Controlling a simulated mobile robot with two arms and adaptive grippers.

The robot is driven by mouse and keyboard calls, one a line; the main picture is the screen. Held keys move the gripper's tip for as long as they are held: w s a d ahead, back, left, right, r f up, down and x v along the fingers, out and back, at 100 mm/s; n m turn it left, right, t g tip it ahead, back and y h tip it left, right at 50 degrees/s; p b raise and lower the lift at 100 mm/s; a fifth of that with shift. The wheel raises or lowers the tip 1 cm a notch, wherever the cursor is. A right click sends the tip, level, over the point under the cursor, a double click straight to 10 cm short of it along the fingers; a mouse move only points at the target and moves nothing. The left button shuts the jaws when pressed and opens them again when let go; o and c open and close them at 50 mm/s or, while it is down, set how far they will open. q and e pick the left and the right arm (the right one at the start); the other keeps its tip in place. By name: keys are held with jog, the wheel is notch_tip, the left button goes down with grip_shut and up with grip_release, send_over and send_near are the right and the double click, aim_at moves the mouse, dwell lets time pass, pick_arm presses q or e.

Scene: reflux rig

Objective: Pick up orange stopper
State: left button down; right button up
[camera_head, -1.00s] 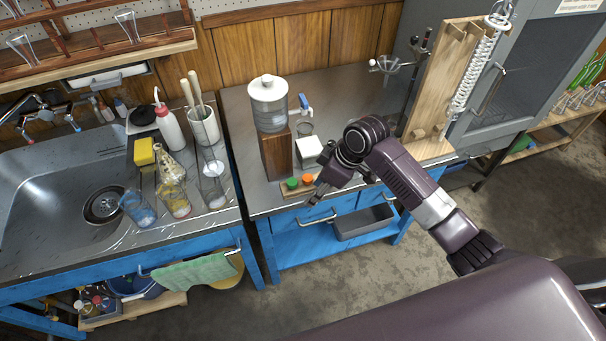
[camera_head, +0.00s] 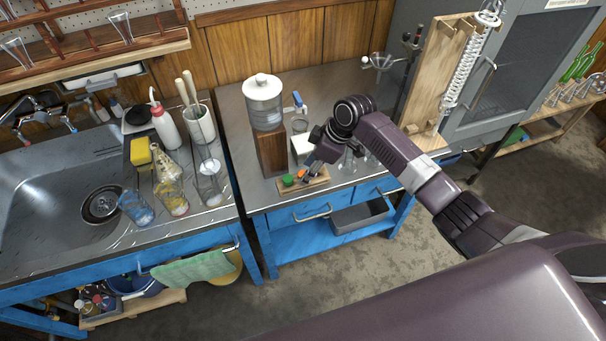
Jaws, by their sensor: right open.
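The orange stopper (camera_head: 301,174) sits on a small wooden board (camera_head: 316,183) at the front edge of the metal-topped bench, just right of a green stopper (camera_head: 288,180). My right gripper (camera_head: 308,172) is open, with its fingertips down at the orange stopper and partly covering it. I cannot tell whether the fingers touch it. My left gripper is not in view.
A water container (camera_head: 264,105) on a wooden block (camera_head: 271,150) stands behind and left of the stoppers. A white box (camera_head: 300,146) and glassware are close to my right gripper. A wooden stand (camera_head: 432,80) with a glass coil rises at right.

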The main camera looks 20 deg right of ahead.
jog(key=shift+x, duration=0.9)
jog(key=c, duration=0.9)
